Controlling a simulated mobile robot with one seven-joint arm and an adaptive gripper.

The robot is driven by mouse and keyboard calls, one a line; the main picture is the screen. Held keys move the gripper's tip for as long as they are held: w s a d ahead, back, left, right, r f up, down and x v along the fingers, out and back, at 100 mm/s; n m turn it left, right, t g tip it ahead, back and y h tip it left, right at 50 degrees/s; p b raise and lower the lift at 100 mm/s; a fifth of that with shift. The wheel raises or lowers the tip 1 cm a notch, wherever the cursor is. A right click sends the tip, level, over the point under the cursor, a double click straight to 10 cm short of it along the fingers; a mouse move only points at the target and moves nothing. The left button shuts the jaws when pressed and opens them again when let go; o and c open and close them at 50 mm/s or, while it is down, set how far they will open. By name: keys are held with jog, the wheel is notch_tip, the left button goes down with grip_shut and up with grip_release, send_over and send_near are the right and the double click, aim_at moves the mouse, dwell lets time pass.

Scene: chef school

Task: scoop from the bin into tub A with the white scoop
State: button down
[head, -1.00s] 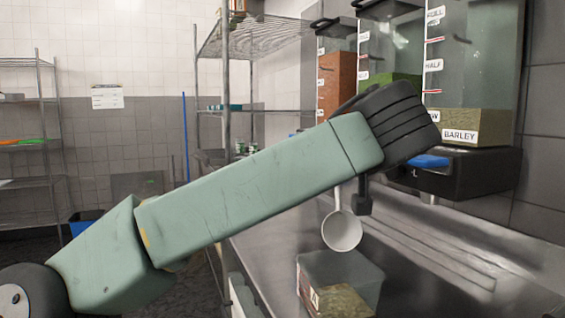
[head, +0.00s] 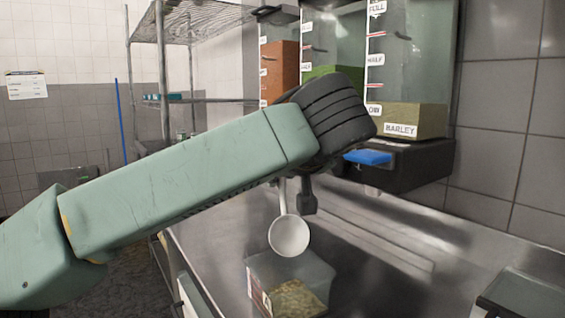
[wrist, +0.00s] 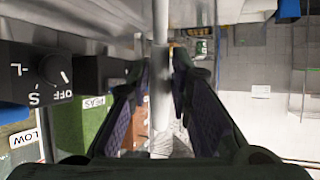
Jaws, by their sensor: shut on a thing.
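The white scoop (head: 289,236) hangs upright, bowl down, below my dark wrist in the head view. Its bowl is above a clear tub (head: 318,272) on the steel counter. The tub holds a tan-green grain, and the bowl looks empty. My gripper (wrist: 160,88) is shut on the scoop's pale handle (wrist: 160,35), which runs between both fingers in the wrist view. In the head view the arm mostly hides the gripper; only a dark part (head: 307,195) shows.
Clear dispensers, one labelled BARLEY (head: 412,120), stand behind my wrist on a dark base with a blue lever (head: 368,157). A dark-edged object (head: 522,298) sits at the counter's lower right. The counter (head: 400,235) between is bare. A wire shelf (head: 200,100) stands behind left.

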jog(key=shift+w+a+f+g+h+p, duration=0.15)
jog(key=shift+w+f+g+p, duration=0.35)
jog(key=shift+p, duration=0.75)
jog(key=shift+w+a+f+g+h+p, duration=0.2)
jog(key=shift+w+g+p, duration=0.6)
jog(key=shift+p, duration=0.45)
jog(key=shift+w+f+g+h+p, duration=0.75)
jog(key=shift+w+f+g+p, duration=0.75)
jog(key=shift+f+g+p, duration=1.7)
jog(key=shift+a+r, duration=0.15)
jog(key=shift+r, duration=1.25)
jog(key=shift+a+r, duration=0.15)
jog(key=shift+r, duration=1.25)
jog(key=shift+r, duration=0.1)
jog(key=shift+s, duration=0.1)
